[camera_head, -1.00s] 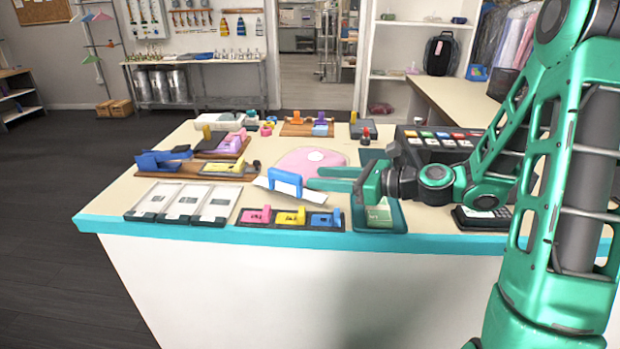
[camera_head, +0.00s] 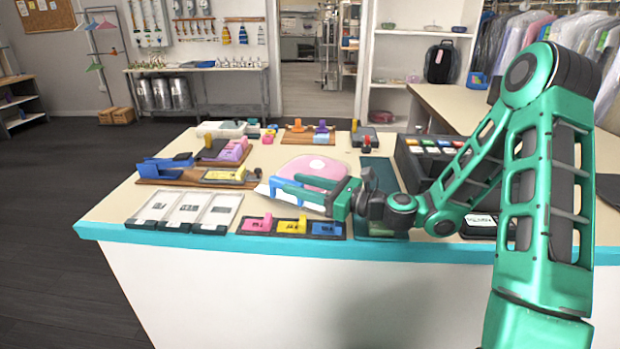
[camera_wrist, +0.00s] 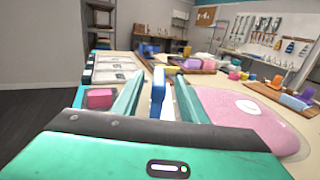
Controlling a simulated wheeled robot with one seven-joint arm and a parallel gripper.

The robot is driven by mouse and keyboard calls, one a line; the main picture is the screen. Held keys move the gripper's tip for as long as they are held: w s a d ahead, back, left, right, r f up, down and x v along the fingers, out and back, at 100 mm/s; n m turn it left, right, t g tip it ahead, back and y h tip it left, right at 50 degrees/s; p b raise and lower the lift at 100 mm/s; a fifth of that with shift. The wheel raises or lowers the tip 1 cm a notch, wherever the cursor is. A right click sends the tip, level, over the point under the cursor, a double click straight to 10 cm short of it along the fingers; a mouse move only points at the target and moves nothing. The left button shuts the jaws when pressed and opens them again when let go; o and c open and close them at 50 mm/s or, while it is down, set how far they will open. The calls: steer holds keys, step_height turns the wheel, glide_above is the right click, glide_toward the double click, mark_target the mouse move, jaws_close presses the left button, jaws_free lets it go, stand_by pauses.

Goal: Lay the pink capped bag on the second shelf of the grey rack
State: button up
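The pink bag (camera_head: 312,166) lies on the counter, a rounded flat shape with a pale round patch on top. It also shows at the right of the wrist view (camera_wrist: 250,118), beside my gripper's right finger. My gripper (camera_head: 290,188) is low over the counter at the bag's near side, its fingers pointing left. In the wrist view the fingers (camera_wrist: 157,100) are apart, with a blue upright handle (camera_wrist: 158,90) showing between them; whether they touch it I cannot tell. A grey-looking shelf rack (camera_head: 18,100) stands at the far left; I cannot tell whether it is the task's rack.
White trays (camera_head: 185,208) and a strip of pink, yellow and blue blocks (camera_head: 292,228) lie along the counter's front. Wooden boards with coloured pieces (camera_head: 190,172) lie left of the bag. A dark button box (camera_head: 430,155) is at right. Dark floor is clear at left.

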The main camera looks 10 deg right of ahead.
mark_target(273, 176)
steer(key=x, duration=0.8)
steer(key=shift+w+a, duration=0.1)
jaws_close()
stand_by(1.4)
